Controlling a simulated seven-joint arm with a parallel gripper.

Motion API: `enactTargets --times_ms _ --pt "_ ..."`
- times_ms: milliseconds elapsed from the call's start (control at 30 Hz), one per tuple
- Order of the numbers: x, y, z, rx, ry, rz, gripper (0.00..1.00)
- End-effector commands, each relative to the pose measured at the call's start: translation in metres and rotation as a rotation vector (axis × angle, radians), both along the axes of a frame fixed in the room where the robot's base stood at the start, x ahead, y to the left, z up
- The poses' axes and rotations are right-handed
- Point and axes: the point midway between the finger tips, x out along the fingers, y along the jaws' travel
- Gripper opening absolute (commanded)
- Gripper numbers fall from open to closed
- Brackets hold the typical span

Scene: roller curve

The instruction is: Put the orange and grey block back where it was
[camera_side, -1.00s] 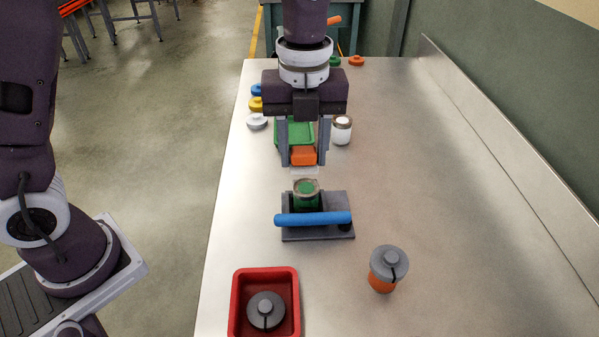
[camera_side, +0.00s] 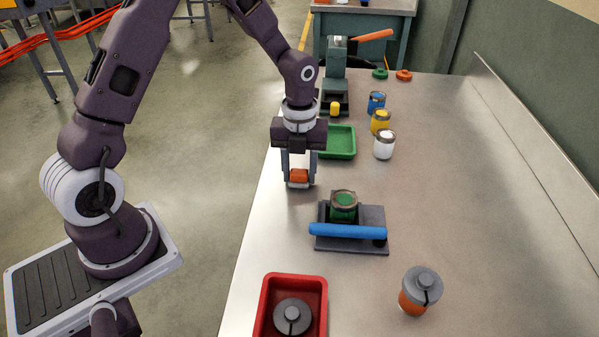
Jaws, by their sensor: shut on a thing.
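My gripper (camera_side: 299,173) is shut on the orange and grey block (camera_side: 299,175), over the left part of the metal table. The block's orange part shows between the fingers, with a pale grey part below it. I cannot tell whether its underside touches the table. The gripper is left of and behind the dark fixture with a blue roller (camera_side: 347,231), and in front of the green tray (camera_side: 342,141).
A green can (camera_side: 343,206) stands in the fixture. Blue (camera_side: 376,103), yellow (camera_side: 380,122) and white (camera_side: 384,145) cans stand behind. A red tray (camera_side: 291,279) holds a grey lidded item. An orange jar (camera_side: 413,303) stands front right. The table's right side is clear.

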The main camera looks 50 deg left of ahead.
Motion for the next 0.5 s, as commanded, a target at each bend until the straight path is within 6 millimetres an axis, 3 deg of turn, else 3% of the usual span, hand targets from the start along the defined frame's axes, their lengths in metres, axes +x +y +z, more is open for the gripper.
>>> enactTargets --times_ms 367,400,500 --pt "0.0001 0.0 -0.0062 0.001 -0.001 0.0 0.03" --pt "0.0003 0.0 -0.0058 0.001 -0.001 0.0 0.49" --pt "0.0002 0.0 -0.0056 0.001 -0.001 0.0 0.63"
